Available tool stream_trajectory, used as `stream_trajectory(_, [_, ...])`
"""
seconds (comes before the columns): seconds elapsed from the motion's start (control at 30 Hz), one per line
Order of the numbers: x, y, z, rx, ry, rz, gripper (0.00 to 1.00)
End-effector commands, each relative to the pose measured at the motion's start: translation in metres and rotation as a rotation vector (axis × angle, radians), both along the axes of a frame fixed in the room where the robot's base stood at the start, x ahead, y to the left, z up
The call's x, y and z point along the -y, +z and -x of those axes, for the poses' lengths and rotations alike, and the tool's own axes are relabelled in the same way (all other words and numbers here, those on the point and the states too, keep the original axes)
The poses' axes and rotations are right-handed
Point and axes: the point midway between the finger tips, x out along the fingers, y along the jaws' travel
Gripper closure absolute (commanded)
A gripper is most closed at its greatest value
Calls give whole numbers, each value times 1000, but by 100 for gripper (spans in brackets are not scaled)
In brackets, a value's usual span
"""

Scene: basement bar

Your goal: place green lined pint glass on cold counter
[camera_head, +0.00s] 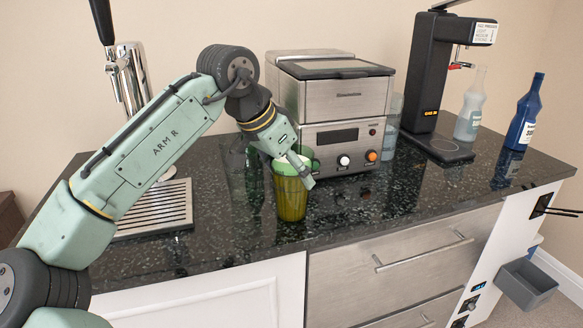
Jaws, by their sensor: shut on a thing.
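The green lined pint glass (291,197) is upright at the front middle of the dark speckled counter (370,213), with a pale green upper band and olive-green lower part. My gripper (297,168) comes down from the upper left and is shut on the glass at its rim. One finger shows in front of the upper part; the other is mostly hidden. The glass's base appears at or just above the counter top; I cannot tell if it touches.
A steel countertop machine (335,105) stands close behind the glass. A drip tray (155,210) and chrome tap (128,75) are left. A clear glass (392,125), black dispenser (426,85), clear bottle (469,108) and blue bottle (524,115) are right. The front-right counter is clear.

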Motion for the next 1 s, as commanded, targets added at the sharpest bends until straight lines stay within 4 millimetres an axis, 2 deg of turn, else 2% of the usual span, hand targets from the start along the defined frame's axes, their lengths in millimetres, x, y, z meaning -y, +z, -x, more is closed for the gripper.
stream_trajectory(0.13, [0, -2, 0, 2, 0, 2, 96])
stream_trajectory(0.17, [0, -3, 0, 0, 0, 0, 36])
stream_trajectory(0.2, [0, -3, 0, 0, 0, 0, 33])
stream_trajectory(0.47, [0, -2, 0, 0, 0, 0, 16])
stream_trajectory(0.8, [0, 0, 0, 0, 0, -1, 16])
stream_trajectory(1.0, [-8, 20, 7, 2, 0, 2, 16])
